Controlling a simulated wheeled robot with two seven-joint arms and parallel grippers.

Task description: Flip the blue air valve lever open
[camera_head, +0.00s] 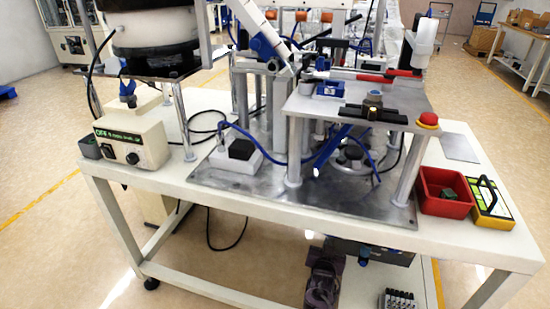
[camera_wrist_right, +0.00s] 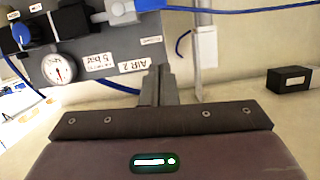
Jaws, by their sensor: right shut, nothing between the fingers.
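The dark grey air panel (camera_head: 385,252) hangs under the front edge of the white table in the head view. In the right wrist view the panel (camera_wrist_right: 90,55) appears upside down, with a round gauge (camera_wrist_right: 59,69) and an "AIR 2" label. A blue part (camera_wrist_right: 150,4) beside a white fitting is cut off at the top edge; I cannot tell whether it is the lever. My right gripper (camera_head: 328,248) is below the table, left of the panel. Its fingers (camera_wrist_right: 158,72) are shut and empty, in front of the panel's lower edge. My left gripper is not in view.
A blue knob (camera_wrist_right: 22,35) and black knob (camera_wrist_right: 75,18) sit on the panel. A blue hose (camera_wrist_right: 240,10) runs right from the blue part. The tabletop edge (camera_head: 300,215) is above my right gripper. A red bin (camera_head: 446,206) stands at the table's right.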

